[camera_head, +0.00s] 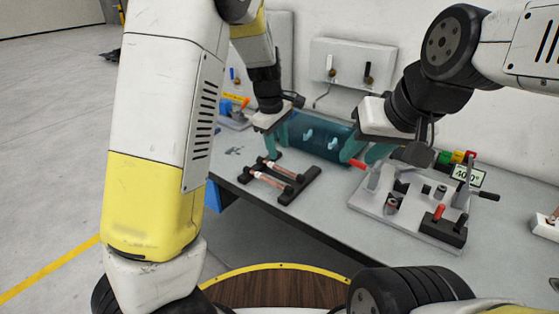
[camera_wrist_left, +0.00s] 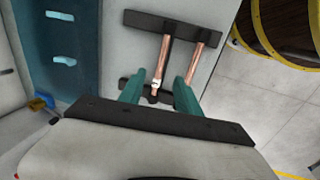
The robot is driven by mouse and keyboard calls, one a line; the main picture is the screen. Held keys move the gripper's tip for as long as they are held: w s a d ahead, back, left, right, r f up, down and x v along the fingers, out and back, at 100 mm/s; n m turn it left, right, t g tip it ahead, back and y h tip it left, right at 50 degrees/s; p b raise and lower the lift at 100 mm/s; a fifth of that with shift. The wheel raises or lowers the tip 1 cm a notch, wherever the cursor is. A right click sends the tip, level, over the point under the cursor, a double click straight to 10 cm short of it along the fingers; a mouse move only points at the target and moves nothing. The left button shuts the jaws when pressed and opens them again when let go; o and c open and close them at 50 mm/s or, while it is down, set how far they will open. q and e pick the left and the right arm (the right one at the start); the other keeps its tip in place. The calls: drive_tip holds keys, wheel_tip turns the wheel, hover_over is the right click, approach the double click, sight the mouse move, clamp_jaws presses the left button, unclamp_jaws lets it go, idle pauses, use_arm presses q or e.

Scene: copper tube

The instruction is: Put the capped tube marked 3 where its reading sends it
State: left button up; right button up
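Two copper tubes lie side by side across a black rack (camera_head: 302,190) on the bench in the head view: a nearer tube (camera_head: 270,181) and a farther tube (camera_head: 284,168). In the left wrist view they show as a left tube (camera_wrist_left: 163,62) with a pale band near its lower end, and a right tube (camera_wrist_left: 194,64). No number is readable on either. My left gripper (camera_head: 276,143) is open above the rack; its teal fingers (camera_wrist_left: 158,92) stand apart either side of the left tube's lower end, with contact unclear. My right gripper (camera_head: 364,154) appears open and empty above the bench.
Bare bench lies between rack and plate.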

sight(280, 169)
use_arm(q)
drive_tip(key=f, duration=0.2)
drive_tip(key=w+f, duration=0.1)
drive_tip(key=f, duration=0.5)
drive_tip(key=shift+w+d, duration=0.2)
drive_tip(key=shift+d, duration=0.15)
clamp_jaws()
